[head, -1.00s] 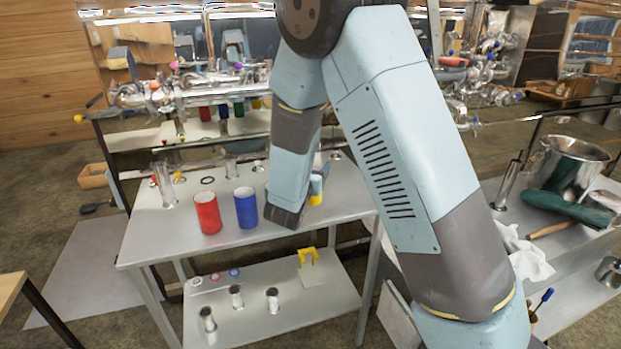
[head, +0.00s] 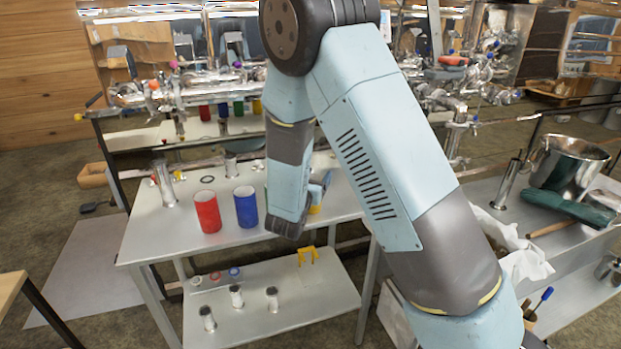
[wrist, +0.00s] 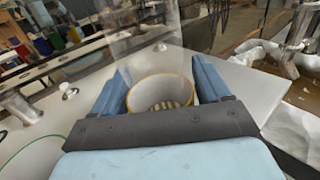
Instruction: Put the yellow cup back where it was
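The yellow cup (wrist: 160,92) shows between my gripper's two blue fingers in the wrist view, seen from above as a pale, open cup with a yellow rim. In the head view only part of the yellow cup (head: 314,208) shows behind my arm, low at the tabletop. My gripper (wrist: 162,82) has one finger on each side of it, close to its wall. I cannot tell whether the fingers press on it. In the head view my gripper (head: 320,188) is mostly hidden by my wrist.
A red cup (head: 207,212) and a blue cup (head: 246,207) stand left of my arm on the grey table (head: 160,240). Metal tubes (head: 163,185) stand at the table's back left. A lower shelf (head: 300,298) holds small jars. A steel pot (head: 570,165) stands at right.

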